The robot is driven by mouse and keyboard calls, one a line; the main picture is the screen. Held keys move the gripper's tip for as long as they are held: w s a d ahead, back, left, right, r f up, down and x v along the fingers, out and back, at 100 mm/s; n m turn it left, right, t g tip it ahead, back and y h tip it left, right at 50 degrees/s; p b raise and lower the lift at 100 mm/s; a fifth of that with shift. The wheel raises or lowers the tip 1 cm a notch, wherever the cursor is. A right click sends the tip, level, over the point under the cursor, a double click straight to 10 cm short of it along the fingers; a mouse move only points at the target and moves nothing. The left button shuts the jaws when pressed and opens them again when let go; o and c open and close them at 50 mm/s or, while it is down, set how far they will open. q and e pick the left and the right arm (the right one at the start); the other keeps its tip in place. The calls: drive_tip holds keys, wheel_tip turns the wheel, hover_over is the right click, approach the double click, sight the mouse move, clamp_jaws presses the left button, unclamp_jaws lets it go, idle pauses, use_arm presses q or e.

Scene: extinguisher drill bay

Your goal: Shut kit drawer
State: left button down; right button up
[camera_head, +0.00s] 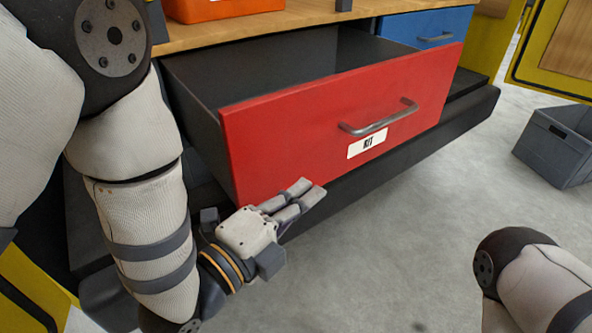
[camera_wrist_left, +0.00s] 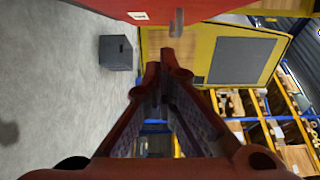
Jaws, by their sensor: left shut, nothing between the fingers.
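The kit drawer (camera_head: 300,130) has a red front with a grey bar handle (camera_head: 379,118) and a white label reading KIT. It stands pulled out from under the wooden top, and its dark inside shows. My left gripper (camera_head: 307,193) is shut and empty, in front of the lower part of the red front, below and left of the handle. I cannot tell whether it touches the front. In the left wrist view the red front (camera_wrist_left: 200,8) runs along the top edge, with the handle (camera_wrist_left: 176,20) hanging into view. My right gripper is out of view; only part of that arm shows.
A wooden worktop (camera_head: 270,28) with an orange box (camera_head: 222,8) is above the drawer. A blue drawer (camera_head: 428,27) sits shut at the back right. A grey bin (camera_head: 555,147) stands on the floor at right. The concrete floor before the drawer is clear.

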sight(300, 172)
use_arm(q)
drive_tip(key=shift+w+a, duration=0.15)
drive_tip(key=shift+w, duration=1.3)
drive_tip(key=shift+w+a, duration=0.15)
drive_tip(key=shift+w, duration=1.25)
drive_tip(key=shift+w, duration=0.1)
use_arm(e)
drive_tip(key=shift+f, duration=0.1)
